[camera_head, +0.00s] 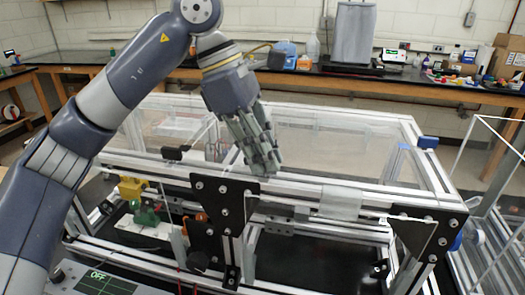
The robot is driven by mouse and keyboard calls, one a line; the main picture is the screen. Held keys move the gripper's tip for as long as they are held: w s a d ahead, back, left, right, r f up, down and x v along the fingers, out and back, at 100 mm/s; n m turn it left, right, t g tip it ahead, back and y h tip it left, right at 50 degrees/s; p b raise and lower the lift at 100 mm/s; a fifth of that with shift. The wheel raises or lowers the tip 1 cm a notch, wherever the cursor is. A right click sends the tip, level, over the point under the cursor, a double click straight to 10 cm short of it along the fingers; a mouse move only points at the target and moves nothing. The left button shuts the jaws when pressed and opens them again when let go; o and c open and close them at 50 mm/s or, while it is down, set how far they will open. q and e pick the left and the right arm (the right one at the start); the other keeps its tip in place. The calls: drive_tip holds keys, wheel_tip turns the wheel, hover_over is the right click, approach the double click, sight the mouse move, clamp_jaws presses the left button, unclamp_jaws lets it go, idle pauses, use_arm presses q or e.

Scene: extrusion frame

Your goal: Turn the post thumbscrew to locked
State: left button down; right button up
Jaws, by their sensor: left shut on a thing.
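The extrusion frame (330,186) of silver bars with clear panels fills the middle of the head view. My left gripper (264,168) reaches down from the upper left, its fingertips at the front top rail, just above and right of a black corner plate (226,207). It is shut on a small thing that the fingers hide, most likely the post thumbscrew. I cannot see the thumbscrew itself or whether it stands locked. My right gripper is out of view.
A display reading OFF (106,282) is at the lower left. A yellow block (131,188) and a green part (146,214) sit inside the frame's left end. Another black plate (425,232) is at the right corner. A black-topped bench (440,88) runs behind.

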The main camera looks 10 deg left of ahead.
use_arm(q)
drive_tip(key=shift+r, duration=0.1)
drive_tip(key=c, duration=1.7)
unclamp_jaws()
drive_tip(key=v, duration=1.2)
